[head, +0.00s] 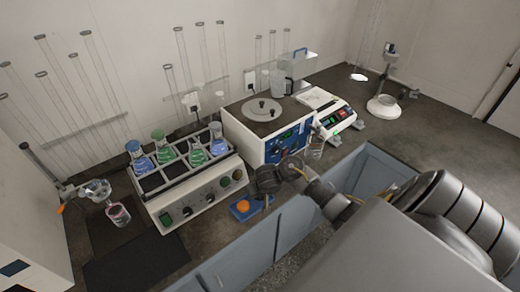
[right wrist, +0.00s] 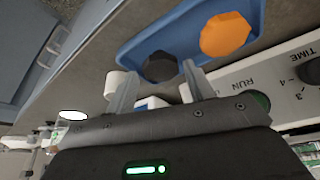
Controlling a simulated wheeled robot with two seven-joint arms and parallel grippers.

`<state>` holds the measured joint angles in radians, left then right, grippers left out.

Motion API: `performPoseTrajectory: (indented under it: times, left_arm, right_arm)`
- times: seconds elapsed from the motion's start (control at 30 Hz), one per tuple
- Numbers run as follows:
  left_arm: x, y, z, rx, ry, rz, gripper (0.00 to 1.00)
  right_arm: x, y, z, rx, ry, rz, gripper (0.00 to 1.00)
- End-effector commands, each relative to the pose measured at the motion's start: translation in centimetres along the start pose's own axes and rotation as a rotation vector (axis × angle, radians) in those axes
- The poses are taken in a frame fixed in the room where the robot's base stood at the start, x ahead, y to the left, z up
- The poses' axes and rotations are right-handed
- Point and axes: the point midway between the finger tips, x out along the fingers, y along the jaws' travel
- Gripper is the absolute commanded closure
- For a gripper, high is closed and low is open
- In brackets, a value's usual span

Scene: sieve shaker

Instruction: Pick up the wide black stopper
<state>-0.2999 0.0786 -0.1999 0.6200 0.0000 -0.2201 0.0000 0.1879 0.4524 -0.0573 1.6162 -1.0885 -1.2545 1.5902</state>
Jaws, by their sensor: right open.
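The wide black stopper (right wrist: 160,67) lies at one end of a blue tray (right wrist: 180,38), beside an orange stopper (right wrist: 226,35). My right gripper (right wrist: 159,74) is open and empty, and the black stopper shows in the gap between its two fingertips. I cannot tell how far the tips are from it. In the head view my right gripper (head: 268,182) is just above and behind the blue tray (head: 240,213), where the orange stopper (head: 243,205) shows. The black stopper cannot be made out there. My left gripper is not in view.
A white shaker (head: 198,200) holding several flasks stands left of the tray. A white and blue box-shaped device (head: 260,140) stands behind it. A black mat (head: 135,262) lies at the front left.

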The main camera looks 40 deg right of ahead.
Motion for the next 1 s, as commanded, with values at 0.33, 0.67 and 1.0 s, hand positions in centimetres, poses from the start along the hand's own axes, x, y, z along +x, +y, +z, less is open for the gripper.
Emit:
performPoseTrajectory:
  times: [0.33, 0.67, 1.0]
  left_arm:
    - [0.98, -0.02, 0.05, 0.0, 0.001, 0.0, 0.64]
    - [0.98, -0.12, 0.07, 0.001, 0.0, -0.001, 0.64]
    - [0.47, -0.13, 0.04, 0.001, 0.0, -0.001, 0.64]
  right_arm:
    - [1.47, 0.0, -0.04, 0.001, 0.001, 0.0, 0.47]
    - [1.47, -0.01, -0.02, 0.001, 0.001, 0.0, 0.8]
    - [1.08, -0.04, -0.15, 0.0, 0.0, -0.001, 0.81]
